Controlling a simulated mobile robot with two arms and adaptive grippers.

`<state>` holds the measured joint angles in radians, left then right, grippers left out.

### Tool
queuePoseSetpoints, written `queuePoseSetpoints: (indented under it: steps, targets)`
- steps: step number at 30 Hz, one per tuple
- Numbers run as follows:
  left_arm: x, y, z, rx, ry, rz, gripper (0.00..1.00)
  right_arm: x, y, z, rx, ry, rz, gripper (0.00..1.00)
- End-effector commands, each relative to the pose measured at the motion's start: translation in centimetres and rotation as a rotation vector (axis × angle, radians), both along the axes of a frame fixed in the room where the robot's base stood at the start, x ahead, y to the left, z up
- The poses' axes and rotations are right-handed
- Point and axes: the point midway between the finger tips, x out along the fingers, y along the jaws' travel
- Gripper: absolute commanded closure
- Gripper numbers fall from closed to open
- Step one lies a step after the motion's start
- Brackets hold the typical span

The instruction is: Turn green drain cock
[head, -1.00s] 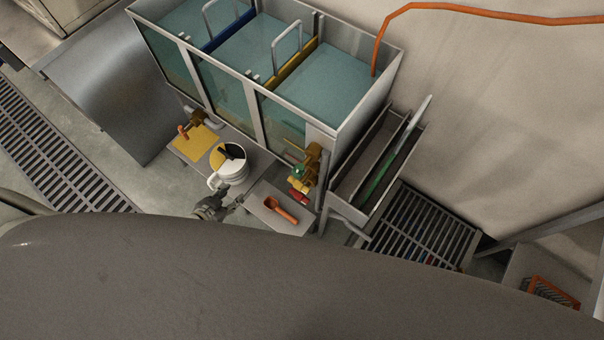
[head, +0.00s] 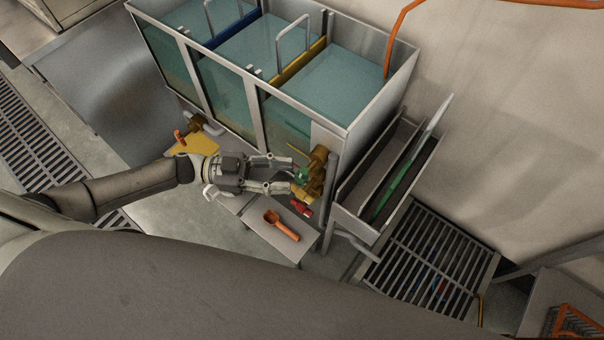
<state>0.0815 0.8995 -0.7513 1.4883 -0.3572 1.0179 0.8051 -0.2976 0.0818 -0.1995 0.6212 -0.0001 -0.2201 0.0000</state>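The green drain cock (head: 301,174) sits on a brass valve body (head: 317,172) at the front right corner of the tank. My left gripper (head: 289,174) reaches in from the left, with its fingers spread on either side of the green handle. The fingertips are at or very near the cock; whether they touch it I cannot tell. A red handle (head: 302,208) sits just below on the same brass fitting. My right gripper is not in view.
The glass-fronted tank (head: 262,80) with teal liquid stands behind. An orange scoop (head: 281,225) lies on a grey shelf (head: 258,230). A narrow trough (head: 350,218) stands at right, over a floor grate (head: 432,265). Another tap with an orange handle (head: 180,138) is at left.

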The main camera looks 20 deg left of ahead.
Motion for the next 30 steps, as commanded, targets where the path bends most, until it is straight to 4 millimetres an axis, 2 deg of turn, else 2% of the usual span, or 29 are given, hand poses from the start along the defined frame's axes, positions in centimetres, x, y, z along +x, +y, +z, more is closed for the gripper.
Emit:
queuePoseSetpoints:
  steps: [3, 9, 20, 29, 30]
  targets:
    - [0.5, -2.2, 0.1, -0.003, -0.003, -0.001, 0.62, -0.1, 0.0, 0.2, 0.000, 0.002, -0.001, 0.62]
    - [1.1, -4.3, 0.0, -0.001, -0.001, 0.001, 0.62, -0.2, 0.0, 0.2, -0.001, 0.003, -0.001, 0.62]
    - [1.2, -4.8, 0.0, 0.001, -0.001, 0.002, 0.62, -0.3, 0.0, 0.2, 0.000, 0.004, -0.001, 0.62]
    - [1.2, -4.8, -0.1, 0.001, -0.001, 0.002, 0.99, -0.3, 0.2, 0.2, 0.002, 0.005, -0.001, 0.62]
    - [1.2, -4.8, -0.1, 0.001, -0.001, 0.002, 1.00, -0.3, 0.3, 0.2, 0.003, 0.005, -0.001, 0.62]
